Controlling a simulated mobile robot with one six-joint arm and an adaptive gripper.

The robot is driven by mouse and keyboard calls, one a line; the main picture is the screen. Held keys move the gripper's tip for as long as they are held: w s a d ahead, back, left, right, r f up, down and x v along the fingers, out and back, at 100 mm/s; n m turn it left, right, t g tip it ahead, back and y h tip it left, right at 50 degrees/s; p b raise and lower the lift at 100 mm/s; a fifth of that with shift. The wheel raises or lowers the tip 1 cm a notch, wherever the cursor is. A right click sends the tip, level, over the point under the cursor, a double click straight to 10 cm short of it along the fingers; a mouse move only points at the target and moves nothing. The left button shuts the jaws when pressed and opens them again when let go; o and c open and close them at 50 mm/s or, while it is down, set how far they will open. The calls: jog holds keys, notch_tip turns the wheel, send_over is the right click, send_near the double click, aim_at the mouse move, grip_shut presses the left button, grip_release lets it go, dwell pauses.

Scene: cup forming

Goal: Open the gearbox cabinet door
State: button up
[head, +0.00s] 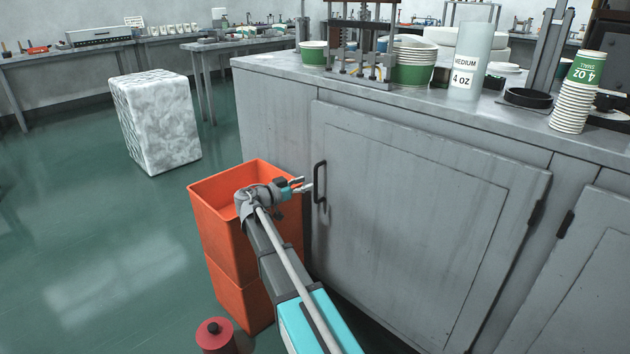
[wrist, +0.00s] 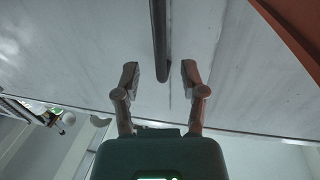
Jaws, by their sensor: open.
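The grey cabinet door (head: 400,215) is closed in the head view, with a dark vertical bar handle (head: 319,182) near its left edge and a hinge at its right edge. My gripper (head: 308,186) is just left of the handle, at about its mid to lower height. In the wrist view my gripper (wrist: 160,75) is open, with its two fingers spread. The handle (wrist: 160,45) shows as a dark bar lying between the line of the fingers. The fingers do not appear to touch it. The door surface (wrist: 100,45) fills the area behind.
Stacked orange bins (head: 230,225) stand left of the door, under my arm. A red cylinder (head: 215,335) is on the floor. The countertop (head: 480,115) holds paper cups (head: 570,105) and a press (head: 360,45). A wrapped white block (head: 155,120) stands farther left. Green floor is open at left.

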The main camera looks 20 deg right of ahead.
aim_at(316, 200)
jog(key=shift+w+d, duration=0.2)
jog(key=shift+d, duration=0.95)
jog(key=shift+w+d, duration=0.15)
jog(key=shift+d, duration=1)
grip_shut()
